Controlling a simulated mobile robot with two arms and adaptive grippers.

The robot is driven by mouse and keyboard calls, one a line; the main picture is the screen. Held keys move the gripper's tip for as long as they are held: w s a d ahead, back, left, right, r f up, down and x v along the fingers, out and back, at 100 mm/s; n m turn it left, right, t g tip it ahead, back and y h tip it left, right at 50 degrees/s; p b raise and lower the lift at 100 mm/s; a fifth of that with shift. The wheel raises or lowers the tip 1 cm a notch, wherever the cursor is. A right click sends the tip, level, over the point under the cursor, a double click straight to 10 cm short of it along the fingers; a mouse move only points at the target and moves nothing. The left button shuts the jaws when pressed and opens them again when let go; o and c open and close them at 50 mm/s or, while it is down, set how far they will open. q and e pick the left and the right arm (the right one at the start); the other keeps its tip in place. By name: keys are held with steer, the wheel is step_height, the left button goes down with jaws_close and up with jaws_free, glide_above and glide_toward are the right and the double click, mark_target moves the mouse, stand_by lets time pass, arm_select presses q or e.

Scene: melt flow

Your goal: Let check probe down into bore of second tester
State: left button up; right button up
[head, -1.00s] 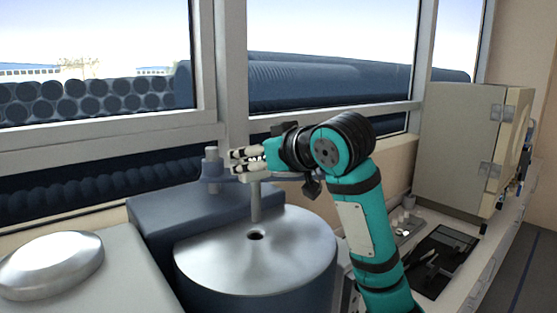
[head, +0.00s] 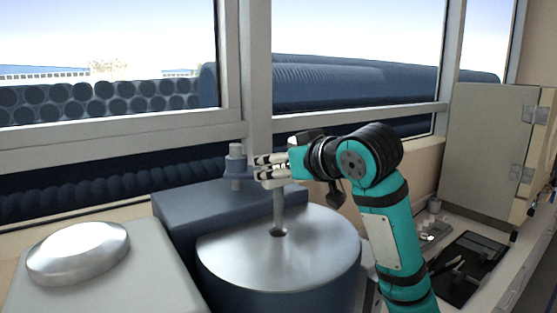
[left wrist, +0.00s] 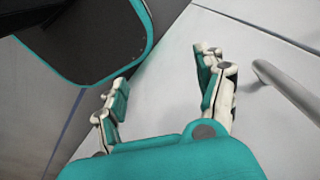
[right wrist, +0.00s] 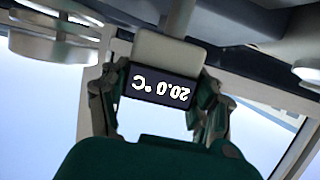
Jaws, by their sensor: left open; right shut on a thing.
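The check probe's grey rod (head: 279,208) hangs upright below my right gripper (head: 268,172) in the head view. Its lower end is at the dark bore (head: 279,233) in the round metal top of the tester (head: 320,255); how deep it sits I cannot tell. My right gripper is shut on the probe's head, mostly hidden by the fingers there. In the right wrist view the probe head (right wrist: 165,85) shows between the fingers, with an upside-down display of 20.0 °C. My left gripper (left wrist: 160,88) is open and empty in the left wrist view.
A blue-grey housing (head: 185,205) with a small post (head: 236,165) stands behind the tester. A grey box with a domed metal lid (head: 78,252) is at the left. A beige cabinet (head: 485,150) and a black tray (head: 468,265) are at the right.

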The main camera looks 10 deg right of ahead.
mark_target(280, 213)
steer(key=shift+f, duration=0.1)
steer(key=shift+s+f, duration=0.1)
steer(key=shift+f, duration=0.15)
steer(key=shift+f+b, duration=0.6)
steer(key=shift+f, duration=0.1)
steer(key=shift+f+b, duration=0.7)
steer(key=shift+f, duration=0.5)
arm_select(q)
steer(key=s+f, duration=0.2)
steer(key=f, duration=0.1)
steer(key=shift+s+f, duration=0.1)
steer(key=shift+s, duration=0.15)
arm_select(e)
steer(key=shift+f, duration=0.35)
arm_select(q)
steer(key=shift+f, duration=0.1)
arm_select(e)
steer(key=shift+f+b, duration=1.55)
steer(key=shift+f, duration=0.9)
arm_select(q)
step_height(280, 213, down, 2)
steer(key=shift+f, duration=0.25)
